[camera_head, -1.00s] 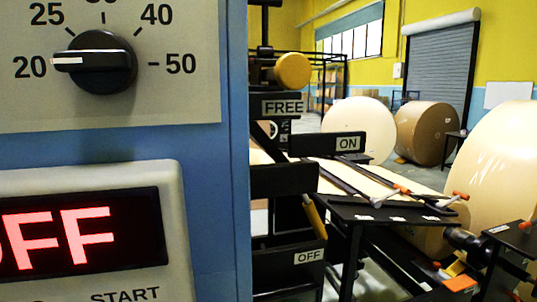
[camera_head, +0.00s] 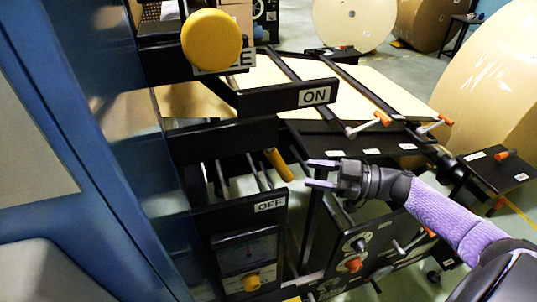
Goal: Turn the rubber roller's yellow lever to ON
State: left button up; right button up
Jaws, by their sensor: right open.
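The yellow lever (camera_head: 280,164) sticks out between the ON label (camera_head: 315,96) above and the OFF label (camera_head: 270,205) below, tilted down to the right, nearer the OFF label. Its inner end is hidden behind a black bar. My right gripper (camera_head: 309,173) comes in from the right and is open, with nothing between its two fingers. Its fingertips point left, just right of the lever's free end in the picture. I cannot tell whether they touch it. My left gripper is not in view.
A round yellow knob (camera_head: 211,40) stands above, partly covering the FREE label. A blue cabinet (camera_head: 110,130) fills the left. Small orange-tipped handles (camera_head: 376,121) sit on the black table at right. A large paper roll (camera_head: 495,85) stands at the far right.

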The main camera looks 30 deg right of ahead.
aim_at(288, 170)
jog(key=x, duration=0.7)
jog(key=shift+w+a+f, duration=0.1)
jog(key=shift+w+a, duration=0.05)
grip_shut()
dwell(1.2)
